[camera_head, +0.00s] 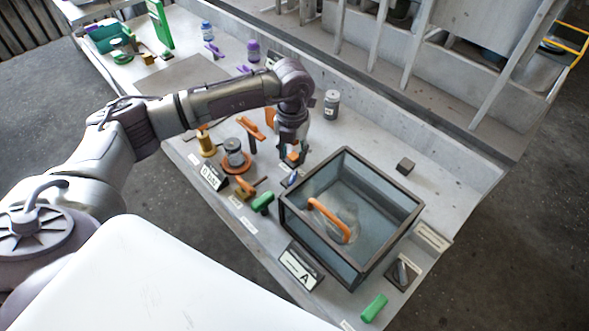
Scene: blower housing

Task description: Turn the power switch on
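A small dark block with a light metal lever-like part (403,273) sits at the near right corner of the bench. It may be the power switch, but it is too small to tell its position. My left gripper (291,158) points down over the middle of the bench, left of and behind the glass-walled housing (377,238). It is well away from that block. Small orange and dark parts lie around its fingertips, and I cannot tell whether they are touched or held. My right gripper is not in view.
The dark-framed housing has an orange handle (329,218) inside. A label stand marked A (300,266) stands before it. A green piece (374,307) lies near the front edge, and a green-handled tool (262,202) lies left of the housing. A grey canister (331,104) stands behind.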

